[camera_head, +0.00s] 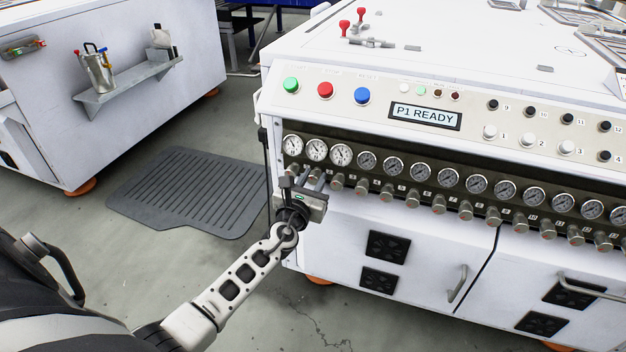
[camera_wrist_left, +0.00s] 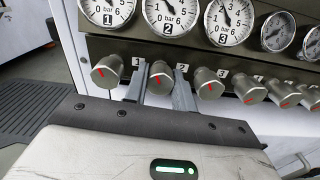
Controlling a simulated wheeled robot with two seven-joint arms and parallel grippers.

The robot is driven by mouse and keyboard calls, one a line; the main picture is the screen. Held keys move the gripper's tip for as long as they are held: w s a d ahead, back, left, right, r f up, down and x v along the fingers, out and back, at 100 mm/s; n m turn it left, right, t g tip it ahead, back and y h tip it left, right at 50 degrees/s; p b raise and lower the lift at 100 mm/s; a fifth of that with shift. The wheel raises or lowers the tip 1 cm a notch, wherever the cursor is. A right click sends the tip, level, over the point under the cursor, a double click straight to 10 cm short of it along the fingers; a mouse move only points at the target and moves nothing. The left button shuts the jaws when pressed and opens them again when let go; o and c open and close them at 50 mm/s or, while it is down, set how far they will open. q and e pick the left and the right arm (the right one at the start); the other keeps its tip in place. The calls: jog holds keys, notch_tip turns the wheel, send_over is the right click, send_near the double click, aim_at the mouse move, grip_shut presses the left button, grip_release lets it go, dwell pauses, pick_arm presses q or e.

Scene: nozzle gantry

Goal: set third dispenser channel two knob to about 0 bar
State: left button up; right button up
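A row of grey knobs with red marks runs under round pressure gauges on the white machine's dark strip. In the left wrist view, the second knob (camera_wrist_left: 160,77) sits below the gauge labelled 2 (camera_wrist_left: 170,14), with its red mark slanting. That gauge's needle points up and left; its exact value is hard to read. My left gripper (camera_head: 303,180) is at the left end of the row. Its two fingers (camera_wrist_left: 160,86) stand open on either side of the second knob, with a small gap showing at the left. My right gripper is out of view.
The first knob (camera_wrist_left: 106,71) and the third knob (camera_wrist_left: 208,83) stand close beside the fingers. Above are a P1 READY display (camera_head: 425,115) and green, red and blue buttons. A dark floor mat (camera_head: 185,190) lies left of the machine. A door handle (camera_head: 457,284) juts out below.

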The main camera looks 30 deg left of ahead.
pick_arm(q)
jog(key=shift+n, duration=0.4)
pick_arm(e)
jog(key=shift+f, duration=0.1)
pick_arm(q)
jog(key=shift+f+n+b, duration=0.1)
jog(key=shift+n+b, duration=0.5)
jog(key=shift+n, duration=0.4)
jog(key=shift+n+b, duration=0.35)
jog(key=shift+n, duration=0.55)
jog(key=n+b, duration=0.1)
jog(key=n, duration=0.2)
jog(key=shift+d+n, duration=0.1)
jog(key=shift+n, duration=0.2)
jog(key=n+b, duration=0.1)
jog(key=n, duration=0.2)
jog(key=shift+n, duration=0.4)
jog(key=n, duration=0.3)
jog(key=shift+n+b, duration=0.3)
jog(key=n, duration=0.3)
jog(key=shift+n, duration=1.7)
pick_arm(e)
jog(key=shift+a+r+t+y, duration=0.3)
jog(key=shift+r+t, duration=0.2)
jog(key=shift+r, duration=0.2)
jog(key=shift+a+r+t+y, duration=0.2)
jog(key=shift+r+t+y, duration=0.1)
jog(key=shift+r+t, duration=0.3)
